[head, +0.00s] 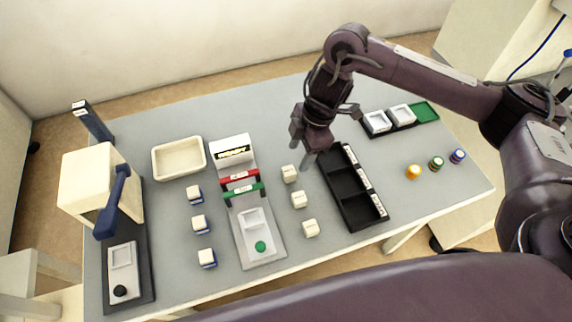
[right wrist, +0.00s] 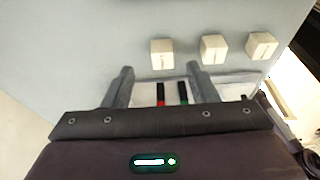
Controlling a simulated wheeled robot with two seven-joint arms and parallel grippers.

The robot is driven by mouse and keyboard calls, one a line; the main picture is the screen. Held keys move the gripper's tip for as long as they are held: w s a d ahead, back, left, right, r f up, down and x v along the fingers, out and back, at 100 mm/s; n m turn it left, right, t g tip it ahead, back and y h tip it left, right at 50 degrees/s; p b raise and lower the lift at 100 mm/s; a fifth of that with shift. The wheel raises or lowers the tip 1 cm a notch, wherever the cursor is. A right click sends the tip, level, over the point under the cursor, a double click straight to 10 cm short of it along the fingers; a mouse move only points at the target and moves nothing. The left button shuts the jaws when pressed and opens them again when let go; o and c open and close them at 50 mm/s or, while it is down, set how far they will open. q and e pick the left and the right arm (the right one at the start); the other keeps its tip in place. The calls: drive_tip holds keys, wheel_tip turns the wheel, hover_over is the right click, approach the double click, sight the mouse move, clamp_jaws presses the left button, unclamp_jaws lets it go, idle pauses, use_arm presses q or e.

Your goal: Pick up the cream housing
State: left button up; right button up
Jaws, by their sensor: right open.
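Three plain cream housings stand in a column right of the centre fixture in the head view: a far one (head: 289,173), a middle one (head: 298,199) and a near one (head: 310,228). My right gripper (head: 304,147) is above the table, beyond the far housing and near the black tray's far end. It is open and empty. In the right wrist view its two fingers (right wrist: 160,82) are apart, and three cream blocks (right wrist: 162,53) lie in a row ahead of them. My left gripper is not in view.
A black compartment tray (head: 352,188) stands right of the housings. The fixture (head: 246,228) with red and green bars stands left of them. Further left are several blue-based cream blocks (head: 199,222), a cream bin (head: 179,158) and a lever press (head: 100,185). Small coloured pieces (head: 436,163) lie at right.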

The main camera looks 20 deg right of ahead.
sight(289, 170)
drive_tip(key=f, duration=0.1)
drive_tip(key=a+f, duration=0.1)
drive_tip(key=shift+s+a+f, duration=0.2)
drive_tip(key=shift+s+f, duration=0.1)
drive_tip(key=shift+f, duration=0.1)
drive_tip(key=x, duration=0.2)
drive_tip(key=shift+w+a+f+p, duration=0.1)
drive_tip(key=shift+a+f+p, duration=0.1)
drive_tip(key=shift+f+p, duration=0.1)
drive_tip(key=shift+a+f, duration=0.1)
drive_tip(key=shift+f, duration=0.25)
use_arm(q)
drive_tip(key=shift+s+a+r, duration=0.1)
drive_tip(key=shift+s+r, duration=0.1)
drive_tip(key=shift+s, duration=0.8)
use_arm(e)
drive_tip(key=c, duration=1)
drive_tip(key=shift+c, duration=0.2)
